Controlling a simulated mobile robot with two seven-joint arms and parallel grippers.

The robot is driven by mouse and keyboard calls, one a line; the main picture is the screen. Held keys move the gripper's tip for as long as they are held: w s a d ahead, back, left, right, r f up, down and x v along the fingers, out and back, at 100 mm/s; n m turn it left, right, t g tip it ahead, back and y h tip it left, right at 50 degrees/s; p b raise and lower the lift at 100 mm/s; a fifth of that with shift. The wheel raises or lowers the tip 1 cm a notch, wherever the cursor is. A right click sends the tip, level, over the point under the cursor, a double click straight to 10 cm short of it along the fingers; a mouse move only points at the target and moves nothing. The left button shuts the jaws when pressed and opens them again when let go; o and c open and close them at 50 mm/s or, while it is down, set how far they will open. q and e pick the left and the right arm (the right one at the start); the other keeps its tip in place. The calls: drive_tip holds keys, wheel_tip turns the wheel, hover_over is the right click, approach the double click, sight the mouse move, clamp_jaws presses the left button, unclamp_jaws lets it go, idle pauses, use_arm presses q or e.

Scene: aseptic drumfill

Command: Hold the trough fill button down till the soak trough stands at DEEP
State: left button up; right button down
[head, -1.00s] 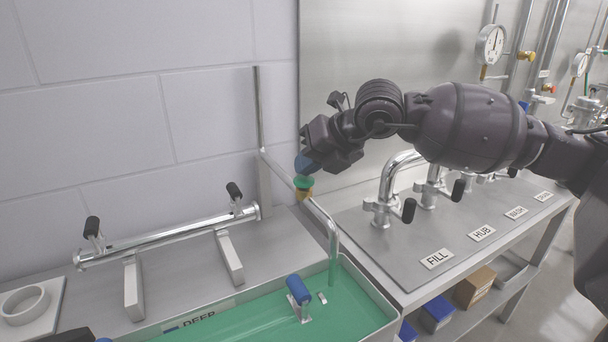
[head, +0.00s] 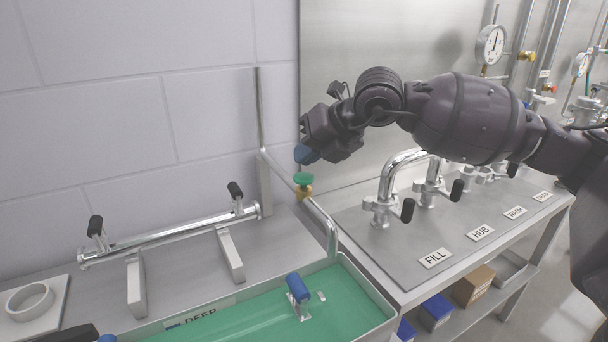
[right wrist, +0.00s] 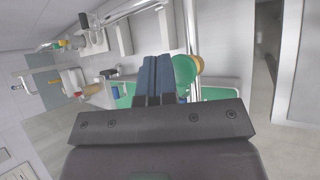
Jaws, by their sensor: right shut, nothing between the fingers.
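The green fill button (head: 303,179) sits on a yellow fitting on the pipe behind the soak trough. My right gripper (head: 307,154) is shut and empty, its blue fingertips a little above the button with a gap between. In the right wrist view the shut fingers (right wrist: 153,78) point past the green button (right wrist: 184,69) at their right. The soak trough (head: 375,283) holds green liquid, its surface close to the lower edge of the DEEP label (head: 201,315). A dark part with a blue tip at the bottom left edge looks like my left gripper (head: 107,338), mostly cut off.
A blue-handled fitting (head: 297,288) stands in the trough. A chrome pipe with black handles (head: 170,237) lies on brackets at the left, near a white ring (head: 29,301). Chrome taps (head: 383,205) stand on the bench at the right, behind the FILL label (head: 435,258).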

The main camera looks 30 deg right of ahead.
sight(307, 175)
drive_tip(key=shift+r+p, duration=0.8)
drive_tip(key=shift+r, duration=1.7)
use_arm(q)
drive_tip(key=r, duration=0.1)
drive_tip(key=w+r, duration=0.1)
drive_tip(key=r, duration=0.1)
drive_tip(key=shift+d+t, duration=0.15)
drive_tip(key=shift+t, duration=0.15)
drive_tip(key=shift+f, duration=0.1)
use_arm(e)
drive_tip(key=shift+f, duration=0.1)
